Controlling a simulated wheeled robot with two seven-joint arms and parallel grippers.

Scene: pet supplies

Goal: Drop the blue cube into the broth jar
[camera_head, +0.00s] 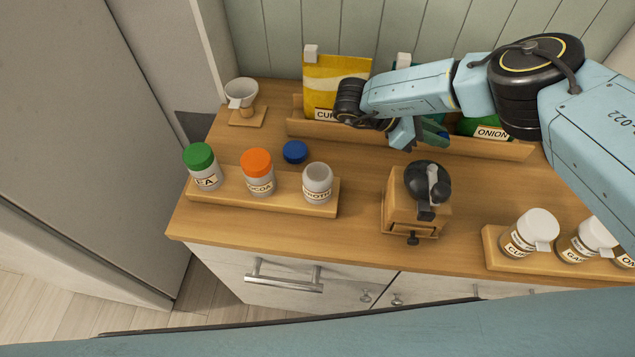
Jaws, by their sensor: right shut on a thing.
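The broth jar (317,184) is a small pale jar with its mouth uncovered. It stands at the right end of a wooden tray on the counter. A round blue lid (295,151) lies behind it on the wood. My right gripper (391,131) is behind and to the right of the jar, close in front of the packet rack. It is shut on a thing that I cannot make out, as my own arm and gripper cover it. I cannot clearly see a blue cube. My left gripper is not in view.
A green-lidded jar (202,167) and an orange-lidded cocoa jar (258,172) share the tray (322,208). A wooden grinder (413,211) stands right of it. A white cup (241,94) is at back left. The rack (305,130) holds a yellow packet (330,76). White-lidded jars (530,232) stand at right.

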